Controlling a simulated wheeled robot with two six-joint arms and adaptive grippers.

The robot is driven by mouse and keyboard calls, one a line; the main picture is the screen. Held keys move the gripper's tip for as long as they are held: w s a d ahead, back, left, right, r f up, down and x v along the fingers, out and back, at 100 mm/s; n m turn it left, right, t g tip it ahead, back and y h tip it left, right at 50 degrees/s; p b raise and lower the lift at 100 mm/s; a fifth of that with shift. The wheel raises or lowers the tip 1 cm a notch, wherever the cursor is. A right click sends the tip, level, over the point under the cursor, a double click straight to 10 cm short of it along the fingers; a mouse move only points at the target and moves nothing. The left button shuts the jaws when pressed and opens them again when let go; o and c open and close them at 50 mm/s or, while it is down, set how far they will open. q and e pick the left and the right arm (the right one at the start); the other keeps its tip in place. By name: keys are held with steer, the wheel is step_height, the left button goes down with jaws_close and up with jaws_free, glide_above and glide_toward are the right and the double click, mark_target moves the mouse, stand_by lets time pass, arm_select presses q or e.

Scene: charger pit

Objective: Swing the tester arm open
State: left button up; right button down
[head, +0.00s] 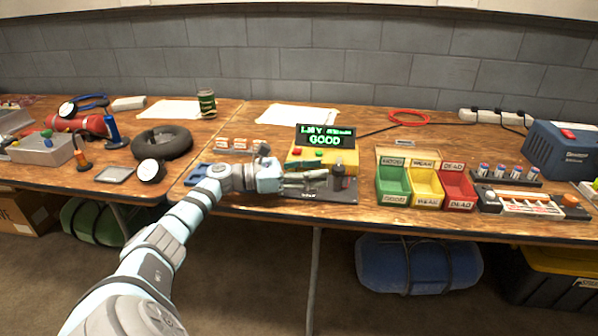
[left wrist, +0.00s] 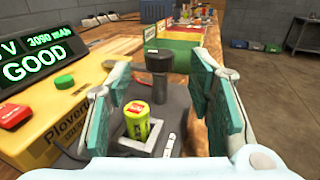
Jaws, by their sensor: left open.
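The yellow tester (head: 345,157) stands on the table with a green-lit display (head: 324,136) that reads GOOD. It also shows in the left wrist view (left wrist: 62,112), with a red and a green button. A dark-topped post or knob (left wrist: 160,62), apparently part of the tester arm, stands on the dark base plate; in the head view it is right of my gripper (head: 338,170). A yellow-green battery (left wrist: 137,122) sits upright in a square holder. My left gripper (head: 318,180) is open, its pads (left wrist: 158,100) either side of the battery and knob, apparently touching neither. My right gripper is out of view.
Green (head: 392,184), yellow (head: 425,186) and red (head: 457,190) bins stand right of the tester. Several batteries stand in a rack (head: 506,178) beyond them. Small boxes (head: 240,144) lie behind my left wrist. A black ring (head: 162,141) lies farther left.

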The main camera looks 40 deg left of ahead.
arm_select(q)
steer(key=v, duration=0.6)
steer(key=shift+s, duration=0.1)
